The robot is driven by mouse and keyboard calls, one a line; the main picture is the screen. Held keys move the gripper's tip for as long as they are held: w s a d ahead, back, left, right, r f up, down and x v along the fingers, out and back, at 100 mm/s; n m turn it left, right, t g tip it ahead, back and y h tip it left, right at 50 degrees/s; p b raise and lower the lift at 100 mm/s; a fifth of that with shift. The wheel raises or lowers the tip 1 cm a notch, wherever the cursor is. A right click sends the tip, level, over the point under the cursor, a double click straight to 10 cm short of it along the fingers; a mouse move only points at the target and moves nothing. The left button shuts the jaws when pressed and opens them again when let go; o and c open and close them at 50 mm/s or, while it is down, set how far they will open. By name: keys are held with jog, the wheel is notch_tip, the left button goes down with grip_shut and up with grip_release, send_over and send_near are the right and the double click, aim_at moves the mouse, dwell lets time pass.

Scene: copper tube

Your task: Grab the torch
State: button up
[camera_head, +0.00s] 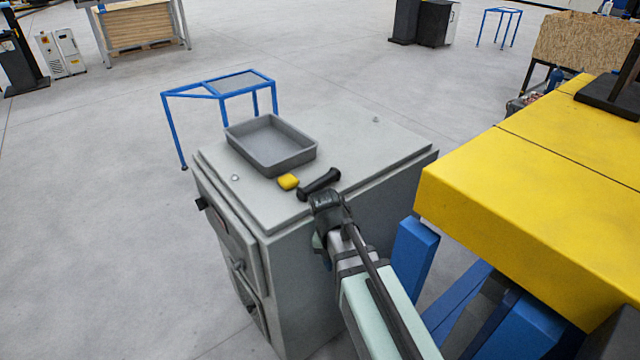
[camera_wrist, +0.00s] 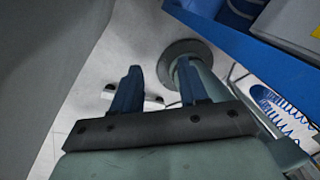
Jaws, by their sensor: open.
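A black, torch-shaped object (camera_head: 319,184) lies on top of the grey cabinet, near its front right edge, with a thicker end toward the right. I take it as the torch. My arm's dark end joint stands just in front of it in the head view. My gripper (camera_wrist: 158,68) is open in the wrist view, with two dark blue fingers apart and nothing between them. It points down toward the floor beside a grey surface on the left. The torch does not show in the wrist view. In the head view the fingers are mostly hidden by my arm.
A small yellow block (camera_head: 288,182) lies left of the torch. An open grey tray (camera_head: 262,163) sits behind them on the cabinet (camera_head: 365,150). A yellow-topped table (camera_head: 540,180) with blue legs stands close on the right. The cabinet top's right side is mostly clear.

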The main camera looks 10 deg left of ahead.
jog(key=w+a+r+m+y, duration=0.1)
jog(key=w+a+r, duration=0.15)
jog(key=r, duration=0.45)
jog(key=w+a+r+y, duration=0.1)
jog(key=a+r+y, duration=0.1)
jog(key=a+r, duration=0.3)
jog(key=w+a+r+m+y, duration=0.1)
jog(key=a+r, duration=0.1)
jog(key=r, duration=0.6)
jog(key=m+t, duration=0.2)
jog(key=m, duration=0.2)
send_near(317, 182)
jog(key=shift+w+a+f, duration=0.2)
jog(key=shift+a+f, duration=0.05)
jog(key=shift+f, duration=1.35)
jog(key=shift+w+a+f, duration=0.25)
jog(key=shift+f, duration=1.3)
jog(key=shift+w+a+f, duration=0.2)
jog(key=shift+a+f, duration=0.1)
jog(key=shift+f, duration=1.3)
jog(key=shift+c, duration=0.3)
grip_shut()
